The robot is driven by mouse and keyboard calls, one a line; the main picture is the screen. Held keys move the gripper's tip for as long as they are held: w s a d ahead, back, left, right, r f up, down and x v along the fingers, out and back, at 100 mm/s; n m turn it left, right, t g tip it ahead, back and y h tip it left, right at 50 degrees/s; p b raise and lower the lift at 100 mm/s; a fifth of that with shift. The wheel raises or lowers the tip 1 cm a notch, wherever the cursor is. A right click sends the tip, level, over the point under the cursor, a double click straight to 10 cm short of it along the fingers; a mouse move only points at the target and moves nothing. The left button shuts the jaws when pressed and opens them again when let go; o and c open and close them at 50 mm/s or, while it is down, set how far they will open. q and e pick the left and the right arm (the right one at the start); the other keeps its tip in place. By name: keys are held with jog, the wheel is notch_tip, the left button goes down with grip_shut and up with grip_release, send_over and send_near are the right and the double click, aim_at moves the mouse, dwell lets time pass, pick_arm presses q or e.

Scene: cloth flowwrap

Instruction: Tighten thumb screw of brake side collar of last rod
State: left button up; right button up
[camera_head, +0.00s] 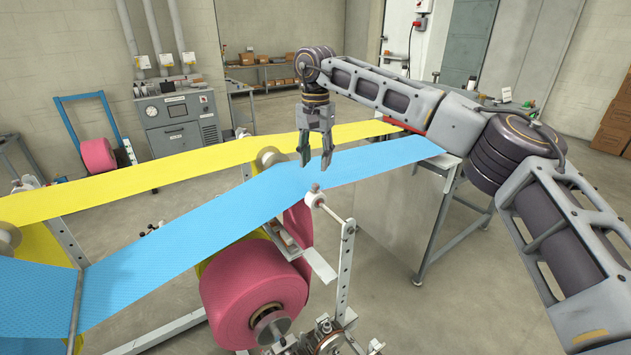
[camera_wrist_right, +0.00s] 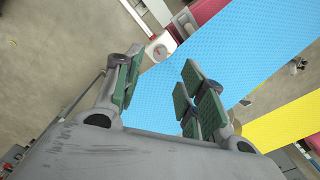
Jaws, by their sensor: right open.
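A small white collar (camera_head: 314,200) sits at the end of a thin rod by the perforated metal upright (camera_head: 345,262), with a small knob on its top (camera_head: 315,187) that looks like a thumb screw. Whether it is tight, I cannot tell. My right gripper (camera_head: 315,158) points down, open and empty, just above the blue web and above the collar, not touching it. In the right wrist view the gripper's green-padded fingers (camera_wrist_right: 157,85) are apart, with the white collar (camera_wrist_right: 160,46) beyond them. My left gripper is out of view.
The blue web (camera_head: 215,225) runs beside the collar, with a yellow web (camera_head: 150,172) behind it. A large pink roll (camera_head: 245,290) sits below on its shaft. A grey metal table (camera_head: 400,200) stands to the right. Open floor lies left and right.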

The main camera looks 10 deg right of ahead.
aim_at(315, 185)
notch_tip(315, 185, down, 7)
jog(key=shift+r+p, duration=0.1)
jog(key=shift+p, duration=0.2)
jog(key=shift+f, duration=0.25)
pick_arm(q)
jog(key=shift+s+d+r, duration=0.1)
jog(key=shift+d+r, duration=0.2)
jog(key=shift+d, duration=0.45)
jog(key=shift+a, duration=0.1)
pick_arm(e)
grip_shut()
